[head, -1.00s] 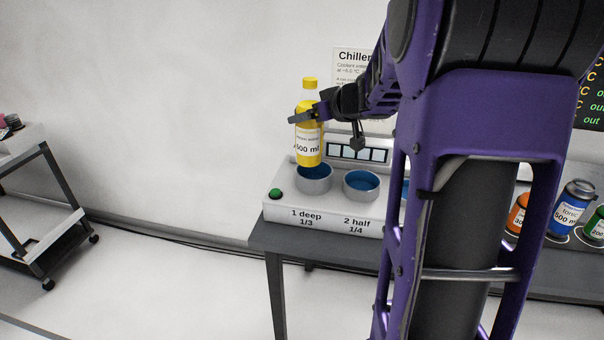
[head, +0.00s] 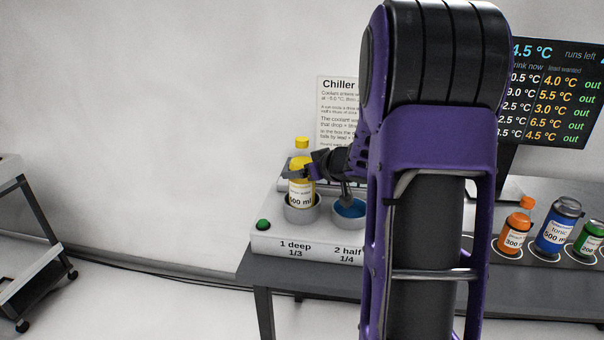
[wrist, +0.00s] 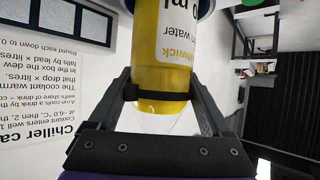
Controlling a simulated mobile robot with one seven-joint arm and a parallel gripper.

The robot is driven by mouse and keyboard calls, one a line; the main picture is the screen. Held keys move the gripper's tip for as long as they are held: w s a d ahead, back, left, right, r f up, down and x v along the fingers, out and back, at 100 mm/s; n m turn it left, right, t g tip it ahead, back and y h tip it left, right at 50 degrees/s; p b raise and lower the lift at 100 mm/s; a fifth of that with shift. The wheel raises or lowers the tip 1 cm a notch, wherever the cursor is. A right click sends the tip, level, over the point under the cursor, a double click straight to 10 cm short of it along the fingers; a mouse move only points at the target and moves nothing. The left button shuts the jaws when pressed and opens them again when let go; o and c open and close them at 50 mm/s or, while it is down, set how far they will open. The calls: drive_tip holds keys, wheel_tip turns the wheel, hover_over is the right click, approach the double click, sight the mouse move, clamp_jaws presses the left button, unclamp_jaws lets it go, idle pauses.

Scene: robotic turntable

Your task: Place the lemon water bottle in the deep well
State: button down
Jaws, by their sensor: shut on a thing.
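The lemon water bottle (head: 301,190) is yellow with a yellow cap and a white 500 ml label. It stands upright with its lower part inside the well labelled 1 deep (head: 302,216). Whether its base touches the well floor is hidden. My gripper (head: 299,176) is shut on the bottle's upper body. In the wrist view the bottle (wrist: 172,50) sits between the two fingers (wrist: 165,95), its label upside down, with a grey rim at its far end. The well labelled 2 half (head: 349,208) shows blue inside and holds no bottle.
The white chiller box (head: 272,240) stands on a dark table, with a green button (head: 263,225) at its left. An orange bottle (head: 515,233), a blue tonic can (head: 557,225) and a green can (head: 588,238) stand at the right. A cart (head: 30,240) is at far left. My arm hides the other wells.

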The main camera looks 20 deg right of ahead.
drive_tip(key=shift+r, duration=0.1)
unclamp_jaws()
drive_tip(key=shift+f, duration=0.2)
drive_tip(key=p+v, duration=0.1)
drive_tip(key=v, duration=1.1)
drive_tip(key=shift+r, duration=0.15)
